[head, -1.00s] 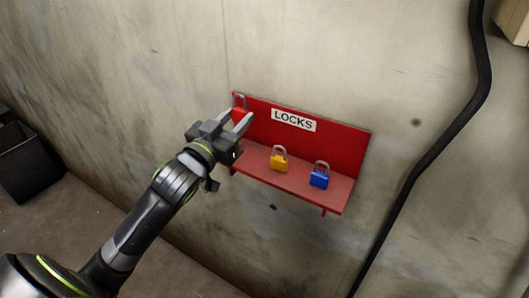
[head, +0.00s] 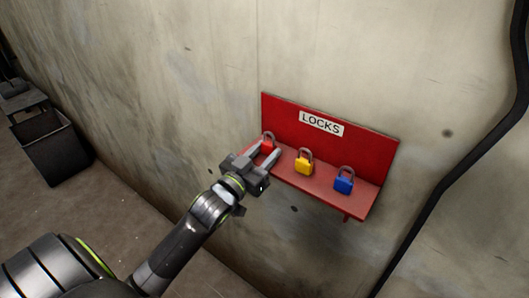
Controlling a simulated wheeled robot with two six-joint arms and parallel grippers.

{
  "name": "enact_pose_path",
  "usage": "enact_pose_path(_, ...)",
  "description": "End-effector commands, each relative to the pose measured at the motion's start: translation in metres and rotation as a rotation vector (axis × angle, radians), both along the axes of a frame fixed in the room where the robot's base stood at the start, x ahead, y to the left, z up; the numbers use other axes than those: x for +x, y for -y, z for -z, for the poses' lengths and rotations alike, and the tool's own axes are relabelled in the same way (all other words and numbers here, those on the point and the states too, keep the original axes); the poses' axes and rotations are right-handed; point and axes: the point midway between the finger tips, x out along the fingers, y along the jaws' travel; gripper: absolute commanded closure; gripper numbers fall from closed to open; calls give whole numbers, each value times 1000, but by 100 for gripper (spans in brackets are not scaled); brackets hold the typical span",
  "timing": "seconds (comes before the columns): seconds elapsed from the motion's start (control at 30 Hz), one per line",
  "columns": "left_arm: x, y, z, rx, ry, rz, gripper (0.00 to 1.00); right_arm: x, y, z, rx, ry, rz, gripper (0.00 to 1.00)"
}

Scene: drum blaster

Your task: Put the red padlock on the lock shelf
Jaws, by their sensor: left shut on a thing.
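The red lock shelf (head: 347,133) is fixed to the wall, with a back plate marked LOCKS. My left gripper (head: 268,155) is at the shelf's left end, shut on the red padlock (head: 267,145). The red padlock is upright, its shackle showing at the top and its body partly hidden by the fingers. It is at the left part of the shelf; I cannot tell whether it touches the shelf floor. My right gripper is not in view.
A yellow padlock (head: 303,166) stands on the shelf just right of the gripper, and a blue padlock (head: 344,183) stands further right. A black cable (head: 462,161) runs down the wall at the right. A dark bin (head: 55,150) stands on the floor at the left.

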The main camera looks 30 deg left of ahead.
Motion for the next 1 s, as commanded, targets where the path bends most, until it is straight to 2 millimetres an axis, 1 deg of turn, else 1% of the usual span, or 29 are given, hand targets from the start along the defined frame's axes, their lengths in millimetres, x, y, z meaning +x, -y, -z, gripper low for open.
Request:
enact_pose_path(0.17,0,0,3,0,0,0,82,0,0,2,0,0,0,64)
enact_pose_path(0.2,0,0,3,1,0,0,62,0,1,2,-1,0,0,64)
enact_pose_path(0.33,0,0,2,1,0,0,44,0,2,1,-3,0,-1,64)
enact_pose_path(0.37,0,0,2,1,0,0,42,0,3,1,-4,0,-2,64)
enact_pose_path(0.6,0,0,2,1,0,0,42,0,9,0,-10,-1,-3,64)
enact_pose_path(0.7,-1,0,-2,2,0,0,42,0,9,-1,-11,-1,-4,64)
enact_pose_path(0.77,-6,-1,2,4,-1,-1,42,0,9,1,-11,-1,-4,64)
enact_pose_path(0.87,-20,-2,5,5,-2,-1,42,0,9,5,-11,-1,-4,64)
enact_pose_path(1.0,-47,-4,10,4,-4,-1,42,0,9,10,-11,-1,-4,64)
